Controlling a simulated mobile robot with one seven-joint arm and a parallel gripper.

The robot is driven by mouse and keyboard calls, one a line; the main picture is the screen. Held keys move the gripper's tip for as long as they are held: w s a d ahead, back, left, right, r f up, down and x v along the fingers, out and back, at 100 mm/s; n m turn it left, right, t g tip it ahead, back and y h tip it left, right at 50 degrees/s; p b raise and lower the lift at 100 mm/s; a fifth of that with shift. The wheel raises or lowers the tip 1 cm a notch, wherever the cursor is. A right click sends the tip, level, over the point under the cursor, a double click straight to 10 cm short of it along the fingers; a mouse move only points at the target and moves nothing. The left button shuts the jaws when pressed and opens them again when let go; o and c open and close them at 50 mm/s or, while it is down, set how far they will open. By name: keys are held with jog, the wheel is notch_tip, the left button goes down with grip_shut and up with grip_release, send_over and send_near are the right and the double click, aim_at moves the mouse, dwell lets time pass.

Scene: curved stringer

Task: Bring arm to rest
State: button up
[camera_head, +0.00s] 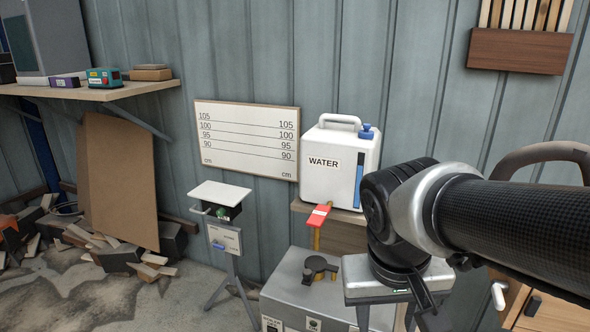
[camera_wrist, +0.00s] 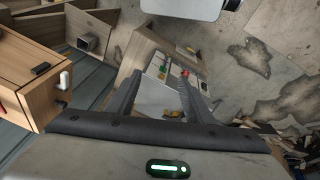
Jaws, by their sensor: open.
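My arm reaches in from the right in the head view, with its wrist bent down in front of the bench area. My gripper (camera_wrist: 157,95) shows in the wrist view with its two dark fingers spread apart and nothing between them. It points down toward a wooden box or cabinet (camera_wrist: 143,55) with small coloured items inside or on it, which is below and apart from the fingers.
A white water container (camera_head: 333,165) stands on a wooden shelf left of my arm, with a red lever (camera_head: 319,215) below. A metal chest (camera_head: 300,288) and a small stand (camera_head: 222,205) are further left. A wooden drawer unit (camera_wrist: 28,80) is close left of my gripper.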

notch_tip(320, 180, up, 21)
jog(key=s+t+y+p, duration=0.1)
jog(key=s+t+p, duration=0.1)
jog(key=p, duration=1.5)
jog(key=shift+r+t+y, duration=0.15)
jog(key=shift+t+y, duration=0.15)
jog(key=shift+t, duration=0.2)
jog(key=shift+s, duration=0.1)
jog(key=shift+a, duration=0.1)
